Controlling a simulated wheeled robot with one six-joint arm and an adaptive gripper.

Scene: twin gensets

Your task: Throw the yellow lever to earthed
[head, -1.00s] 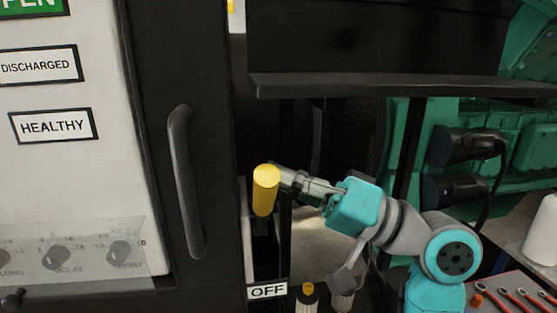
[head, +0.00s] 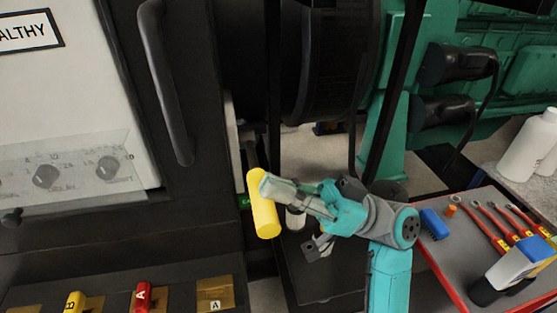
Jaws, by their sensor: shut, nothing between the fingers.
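The yellow lever (head: 264,208) is a thick yellow cylinder grip beside the dark cabinet, just left of the picture's middle in the head view. It is slightly tilted, with its lower end toward the right. My gripper (head: 267,186) is shut, with its fingers over the upper right side of the grip. They look to be against it, but contact cannot be told for certain. The fingers do not enclose the grip. A small green patch (head: 244,201) shows behind the lever; no earthed label can be read.
The cabinet door handle (head: 166,85) stands at upper left. Red (head: 143,298) and yellow (head: 74,303) tagged items lie at lower left. A red-edged tool tray (head: 465,262) and white bottles (head: 528,148) are at right, with the green genset (head: 520,75) behind.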

